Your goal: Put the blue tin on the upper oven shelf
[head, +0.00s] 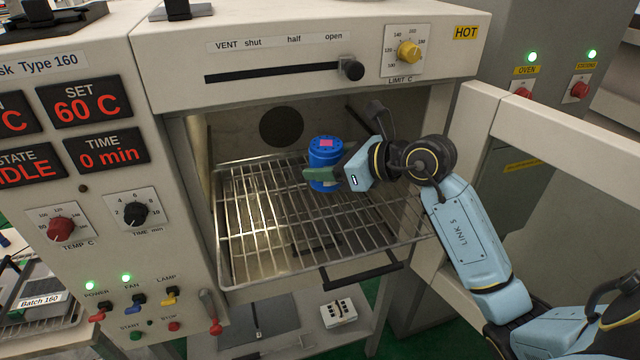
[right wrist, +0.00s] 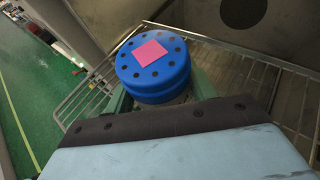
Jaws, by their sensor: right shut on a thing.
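The blue tin (head: 325,152) has a ring of dark holes in its lid and a pink square label on top. My right gripper (head: 322,175) is shut on it, with green fingers around its side. The tin is upright, inside the open oven over the upper wire shelf (head: 262,230); I cannot tell whether it touches the wires. In the right wrist view the tin (right wrist: 153,68) sits between the fingers, with the shelf wires (right wrist: 88,98) beyond. The tin's lower part is partly hidden by the fingers. My left gripper is not in view.
The oven door (head: 480,125) stands open at the right, close to my right arm. The shelf has a dark front handle (head: 362,276). The vent slider knob (head: 351,70) is above the opening. A lower table (head: 285,315) holds a small white box (head: 338,313).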

